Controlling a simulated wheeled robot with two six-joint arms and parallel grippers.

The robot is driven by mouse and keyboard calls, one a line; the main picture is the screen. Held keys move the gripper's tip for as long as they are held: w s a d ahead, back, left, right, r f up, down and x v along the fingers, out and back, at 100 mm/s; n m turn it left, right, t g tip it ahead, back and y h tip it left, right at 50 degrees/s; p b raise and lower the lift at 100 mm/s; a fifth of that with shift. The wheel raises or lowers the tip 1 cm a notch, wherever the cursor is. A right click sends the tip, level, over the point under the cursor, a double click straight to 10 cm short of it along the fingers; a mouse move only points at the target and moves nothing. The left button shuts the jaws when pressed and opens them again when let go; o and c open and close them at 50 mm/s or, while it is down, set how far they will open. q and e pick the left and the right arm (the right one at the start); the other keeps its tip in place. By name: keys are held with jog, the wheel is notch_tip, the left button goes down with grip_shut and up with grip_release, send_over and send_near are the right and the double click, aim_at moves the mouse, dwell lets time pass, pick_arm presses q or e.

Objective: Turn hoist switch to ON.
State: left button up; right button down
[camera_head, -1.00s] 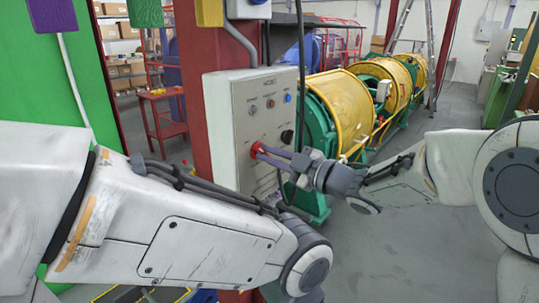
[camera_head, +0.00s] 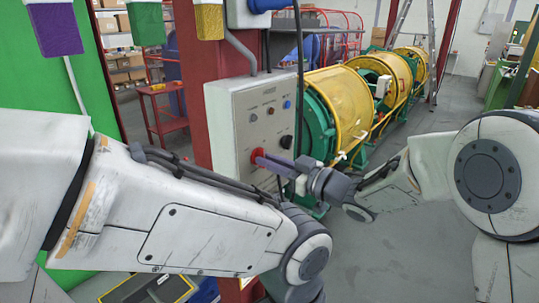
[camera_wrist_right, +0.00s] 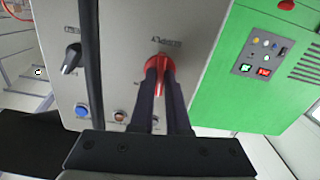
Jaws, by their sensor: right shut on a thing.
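A grey control box (camera_head: 222,120) is mounted on the red column in the head view. A red rotary switch (camera_head: 256,155) sits low on its front face. It also shows in the right wrist view (camera_wrist_right: 160,61), with small lettering above it that I cannot read clearly. My right gripper (camera_head: 264,159) is shut on the red switch, one finger on each side of its handle. In the right wrist view, the fingers (camera_wrist_right: 160,85) point straight at the panel and partly hide the handle. My left arm crosses the foreground, but its gripper is out of view.
A black knob (camera_head: 286,141) sits right of the red switch. A blue button (camera_head: 287,104) and other small buttons are higher on the panel. A black cable hangs close to my right gripper. Yellow and green strander drums (camera_head: 338,104) stand behind.

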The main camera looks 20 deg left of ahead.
jog(key=shift+m+p, duration=3)
jog(key=shift+m, duration=2)
jog(key=shift+w, duration=0.1)
jog(key=c, duration=0.9)
grip_release()
jog(key=shift+d, duration=0.1)
